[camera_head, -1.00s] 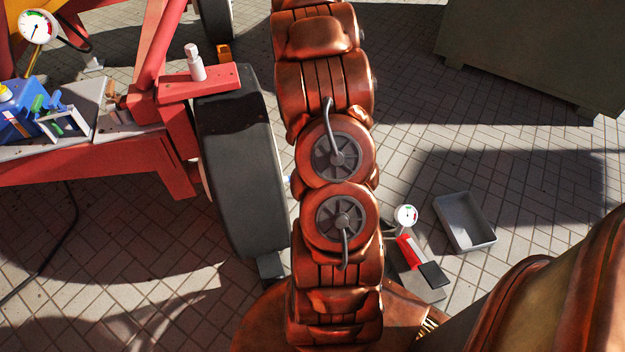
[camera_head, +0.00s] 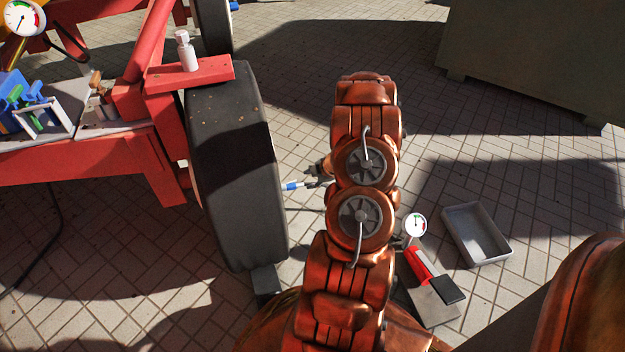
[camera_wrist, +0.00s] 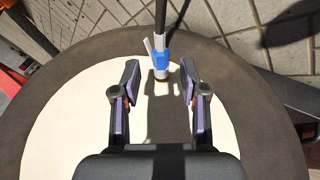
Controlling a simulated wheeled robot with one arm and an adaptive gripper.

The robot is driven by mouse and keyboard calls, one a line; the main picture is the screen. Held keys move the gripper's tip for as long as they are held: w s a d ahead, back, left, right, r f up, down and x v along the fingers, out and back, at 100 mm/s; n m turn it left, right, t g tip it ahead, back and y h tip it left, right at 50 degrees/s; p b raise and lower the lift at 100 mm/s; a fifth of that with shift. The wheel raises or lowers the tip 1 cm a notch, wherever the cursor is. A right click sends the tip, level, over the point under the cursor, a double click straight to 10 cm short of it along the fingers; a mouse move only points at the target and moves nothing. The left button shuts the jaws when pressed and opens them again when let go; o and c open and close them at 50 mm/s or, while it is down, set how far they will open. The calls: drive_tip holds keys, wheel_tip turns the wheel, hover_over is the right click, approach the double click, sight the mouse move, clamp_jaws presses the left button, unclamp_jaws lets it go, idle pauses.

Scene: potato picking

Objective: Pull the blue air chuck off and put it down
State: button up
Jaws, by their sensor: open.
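The blue air chuck (camera_wrist: 161,62) stands near the upper edge of the wheel's cream-coloured face (camera_wrist: 70,110) in the wrist view, with a pale lever beside it and a dark hose (camera_wrist: 160,15) running up from it. Its lower end meets a small brownish piece at the wheel; the exact joint is too small to tell. My gripper (camera_wrist: 160,72) is open, one finger on each side of the chuck's line, with gaps to both. In the head view the chuck (camera_head: 292,186) shows as a small blue and white piece between the tyre (camera_head: 235,200) and my arm.
A red frame (camera_head: 160,150) with a bench of tools stands left of the tyre. A pump with a dial gauge (camera_head: 415,224) and an empty grey tray (camera_head: 447,225) are on the paved floor at right. A green-grey cabinet (camera_head: 530,55) is at the back right.

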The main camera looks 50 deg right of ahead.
sight(301, 184)
drive_tip(key=b+x, duration=0.2)
drive_tip(key=x, duration=0.5)
clamp_jaws()
idle(0.6)
